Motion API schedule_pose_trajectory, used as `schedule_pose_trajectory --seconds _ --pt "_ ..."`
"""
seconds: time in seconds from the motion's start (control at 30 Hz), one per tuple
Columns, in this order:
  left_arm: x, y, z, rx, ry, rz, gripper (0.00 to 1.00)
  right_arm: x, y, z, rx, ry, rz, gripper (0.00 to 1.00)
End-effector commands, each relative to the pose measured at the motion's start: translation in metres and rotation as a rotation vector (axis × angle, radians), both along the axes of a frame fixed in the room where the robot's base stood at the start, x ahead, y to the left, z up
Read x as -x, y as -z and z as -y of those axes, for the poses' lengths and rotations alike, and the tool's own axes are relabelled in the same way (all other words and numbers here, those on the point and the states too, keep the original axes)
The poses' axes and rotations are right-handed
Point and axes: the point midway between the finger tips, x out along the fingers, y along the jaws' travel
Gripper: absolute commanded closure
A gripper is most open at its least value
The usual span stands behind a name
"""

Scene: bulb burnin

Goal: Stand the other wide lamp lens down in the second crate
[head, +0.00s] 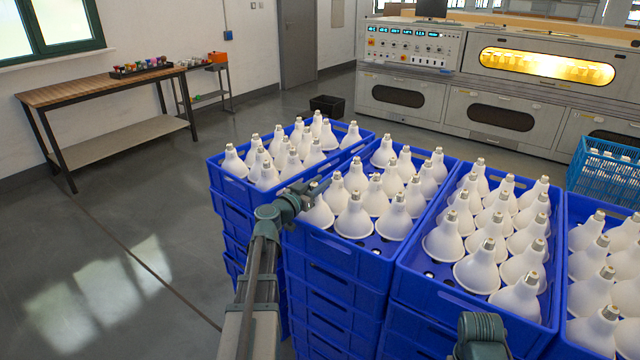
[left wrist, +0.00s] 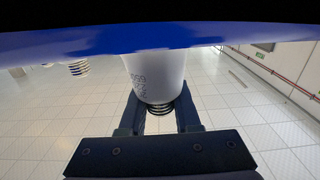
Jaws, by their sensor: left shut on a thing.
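My left gripper (head: 318,188) reaches over the near left corner of the second crate (head: 335,262), a blue crate on a stack. It is shut on a white wide lamp (head: 318,214), lens down and cap up, at that crate's left side. In the left wrist view the lamp's printed neck (left wrist: 155,75) and screw cap (left wrist: 160,108) show between the fingers (left wrist: 160,118). I cannot tell whether its lens touches the crate floor. Several white lamps (head: 354,218) stand lens down in the same crate.
Blue crates of white lamps stand to the left (head: 228,188) and right (head: 430,285) of the second crate, close against it. Another (head: 566,348) is at the far right. Bare crate floor with dark holes (head: 375,243) shows near the second crate's front.

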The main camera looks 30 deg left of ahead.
Motion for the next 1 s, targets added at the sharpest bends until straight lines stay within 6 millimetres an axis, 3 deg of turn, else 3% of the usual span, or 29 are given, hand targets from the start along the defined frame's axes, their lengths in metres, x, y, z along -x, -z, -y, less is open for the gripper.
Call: schedule_pose_trajectory --seconds 0.07,0.1,0.27,0.57,0.73,1.0 --pt "0.0 0.0 0.0 0.0 0.0 0.0 1.0 0.0 0.0 0.0 0.0 0.0 0.0 0.5" --pt "0.0 0.0 0.0 0.0 0.0 0.0 0.65 0.0 0.0 0.0 0.0 0.0 0.0 0.5" --pt "0.0 0.0 0.0 0.0 0.0 0.0 0.39 0.0 0.0 0.0 0.0 0.0 0.0 0.5" --pt "0.0 -0.002 0.0 0.0 0.0 0.0 0.39 0.0 -0.002 0.0 0.0 0.0 0.0 0.5" --pt "0.0 -0.018 0.0 0.0 0.0 0.0 0.39 0.0 -0.018 0.0 0.0 0.0 0.0 0.5" --pt "0.064 -0.012 -0.003 0.0 -0.003 0.0 0.39 0.0 -0.012 0.0 0.0 0.0 0.0 0.5"
